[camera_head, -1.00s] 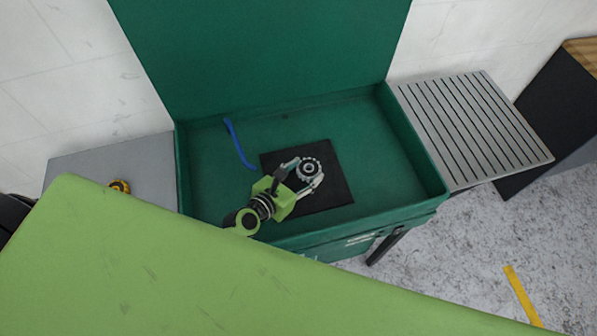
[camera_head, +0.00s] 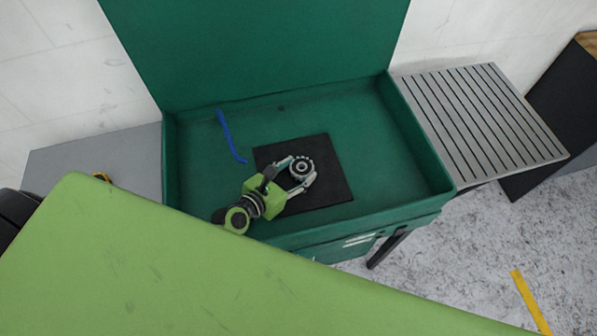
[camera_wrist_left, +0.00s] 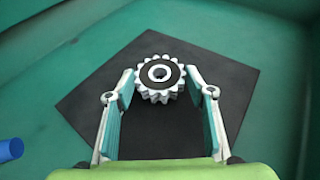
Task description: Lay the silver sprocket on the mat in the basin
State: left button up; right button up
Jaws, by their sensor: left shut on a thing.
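The silver sprocket (camera_head: 301,169) is a small toothed wheel with a dark ring and a pale hub. It shows near the middle of the left wrist view (camera_wrist_left: 159,80). My left gripper (camera_head: 300,174) is shut on it, one finger at each side of the teeth. The black mat (camera_head: 329,190) lies flat in the green basin (camera_head: 380,145), and the sprocket is over it. I cannot tell whether the sprocket touches the mat. The mat also shows in the left wrist view (camera_wrist_left: 215,120). My right gripper is in neither view.
A blue rod-like item (camera_head: 231,137) lies in the basin left of the mat. The basin's raised lid (camera_head: 260,50) stands behind. A slatted grey rack (camera_head: 485,120) is to the right. The basin's right part is clear.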

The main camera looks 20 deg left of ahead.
pick_arm(q)
jog(key=shift+a, duration=0.1)
jog(key=shift+f+b, duration=0.3)
jog(key=o, duration=1.4)
jog(key=shift+o, duration=0.2)
jog(key=shift+r+p, duration=0.3)
jog(key=b+v, duration=0.1)
jog(key=v, duration=0.9)
jog(key=shift+s, duration=0.4)
jog(key=shift+s+a+r, duration=0.25)
jog(key=shift+s+r, duration=0.15)
jog(key=shift+s, duration=0.15)
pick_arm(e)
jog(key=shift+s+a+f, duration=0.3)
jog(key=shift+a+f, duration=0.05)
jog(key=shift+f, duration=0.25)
